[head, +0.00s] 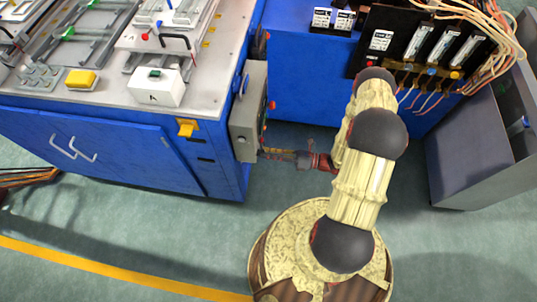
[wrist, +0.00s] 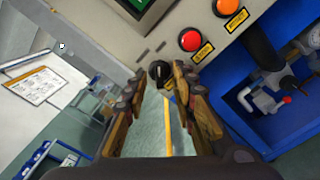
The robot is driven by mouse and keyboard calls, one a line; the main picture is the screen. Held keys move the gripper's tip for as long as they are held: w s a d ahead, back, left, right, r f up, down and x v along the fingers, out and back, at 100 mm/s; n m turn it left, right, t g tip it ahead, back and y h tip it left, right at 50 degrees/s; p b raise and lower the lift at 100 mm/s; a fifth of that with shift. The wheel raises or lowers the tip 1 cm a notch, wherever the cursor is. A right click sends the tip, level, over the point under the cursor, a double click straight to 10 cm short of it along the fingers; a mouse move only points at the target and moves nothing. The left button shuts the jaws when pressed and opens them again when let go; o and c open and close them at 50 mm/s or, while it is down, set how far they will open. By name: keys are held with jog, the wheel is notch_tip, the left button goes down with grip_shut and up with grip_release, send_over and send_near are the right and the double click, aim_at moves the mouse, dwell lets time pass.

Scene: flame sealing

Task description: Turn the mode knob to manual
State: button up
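In the wrist view a small black knob (wrist: 159,70) sits on the beige control panel (wrist: 170,22). It appears between my fingertips; its setting cannot be read. My gripper (wrist: 158,78) is open, one finger on each side of the first knob. I see a gap between the fingers, and contact with the knob cannot be told. In the head view my gripper (head: 283,154) reaches left to the lower part of the grey control box (head: 243,130), whose face is turned away.
A red button (wrist: 190,40) with a yellow label is beside the knob. A green screen (wrist: 134,5) is above. A blue housing with pipes (wrist: 285,95) is at right. The blue cabinet (head: 100,150) is left of my arm, and a grey bin (head: 470,150) right.

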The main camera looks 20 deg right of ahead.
jog(key=shift+a, duration=0.1)
jog(key=shift+c, duration=1)
grip_shut()
